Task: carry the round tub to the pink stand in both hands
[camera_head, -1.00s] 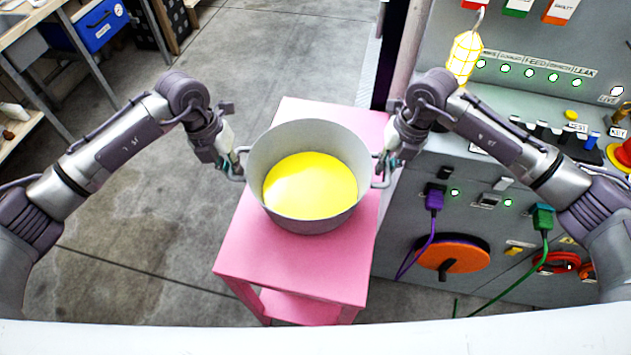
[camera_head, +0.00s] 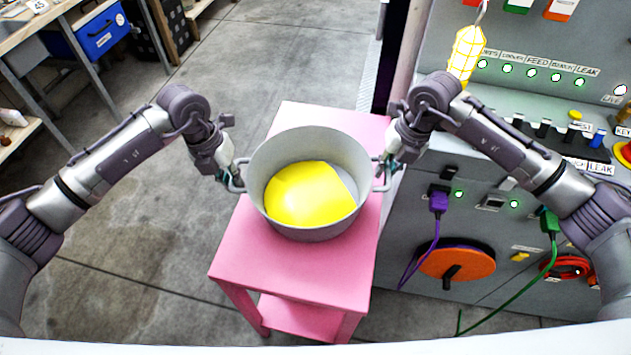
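The round grey tub (camera_head: 310,234) is over the top of the pink stand (camera_head: 262,262), towards its far half. I cannot tell whether its base touches the stand. Yellow liquid (camera_head: 308,195) lies inside, and its surface leaves part of the tub's floor bare at the right. My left gripper (camera_head: 238,178) is at the tub's left handle and looks shut on it. My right gripper (camera_head: 383,176) is at the right handle and looks shut on it. The fingertips are small and partly hidden by the handles.
A grey control panel (camera_head: 400,235) with an orange wheel (camera_head: 457,263), purple and green cables and a lit yellow lamp (camera_head: 465,55) stands close on the right. A workbench with a blue box (camera_head: 100,32) is at the far left. The floor left of the stand is clear.

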